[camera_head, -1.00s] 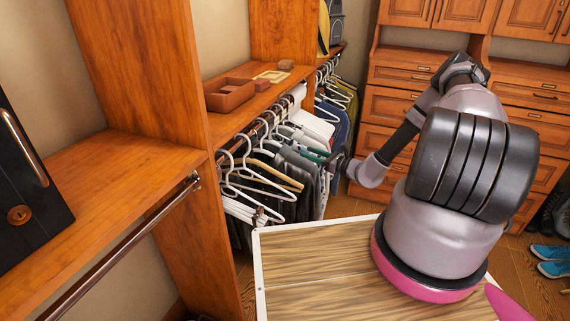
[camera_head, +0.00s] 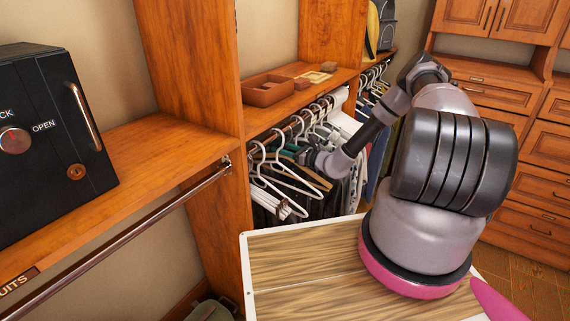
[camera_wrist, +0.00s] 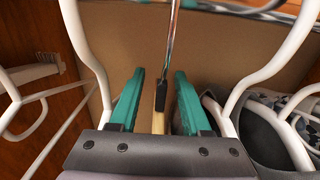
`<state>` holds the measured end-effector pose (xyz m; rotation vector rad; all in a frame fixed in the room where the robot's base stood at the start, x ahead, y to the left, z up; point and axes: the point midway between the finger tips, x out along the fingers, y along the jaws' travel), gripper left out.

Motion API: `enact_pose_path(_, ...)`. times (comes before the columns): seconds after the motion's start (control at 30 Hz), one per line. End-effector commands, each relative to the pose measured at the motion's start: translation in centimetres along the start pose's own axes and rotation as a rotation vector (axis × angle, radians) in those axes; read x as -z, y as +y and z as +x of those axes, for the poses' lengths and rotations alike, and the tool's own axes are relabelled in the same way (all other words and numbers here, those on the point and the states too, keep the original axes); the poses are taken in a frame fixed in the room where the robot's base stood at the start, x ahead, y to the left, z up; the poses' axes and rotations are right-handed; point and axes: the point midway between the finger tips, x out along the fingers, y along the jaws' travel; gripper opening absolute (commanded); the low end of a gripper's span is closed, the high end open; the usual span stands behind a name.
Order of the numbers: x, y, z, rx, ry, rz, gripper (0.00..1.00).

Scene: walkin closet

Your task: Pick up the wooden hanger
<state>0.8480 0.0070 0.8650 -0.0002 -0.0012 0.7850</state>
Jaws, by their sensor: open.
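The wooden hanger (camera_wrist: 159,121) is seen edge-on in the wrist view, a pale wood strip with a dark collar and a thin metal hook rising above it. My gripper (camera_wrist: 160,98) is open, with one teal finger on each side of the hanger's neck. Gaps show between the hanger and both fingers. In the head view my gripper (camera_head: 285,154) reaches into the row of hangers on the rod. A tan wooden hanger (camera_head: 317,179) shows partly there below it; my arm and white hangers hide the rest.
White hangers (camera_head: 268,178) crowd close on both sides of my gripper, and hanging clothes (camera_head: 358,185) are to its right. A shelf with a brown tray (camera_head: 267,90) is above. A black safe (camera_head: 55,140) stands on the left shelf.

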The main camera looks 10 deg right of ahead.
Motion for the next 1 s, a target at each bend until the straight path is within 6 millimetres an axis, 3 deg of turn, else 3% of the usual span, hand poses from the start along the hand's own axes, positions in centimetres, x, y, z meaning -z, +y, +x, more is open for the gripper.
enact_pose_path(0.1,0.06,0.03,1.47,-0.001,0.0,0.0,0.47)
enact_pose_path(0.33,0.06,0.0,1.69,0.0,0.001,0.0,0.47)
enact_pose_path(0.47,0.06,0.0,1.68,0.0,0.001,0.0,0.0)
enact_pose_path(1.0,0.08,0.0,1.66,0.0,0.001,0.0,0.0)
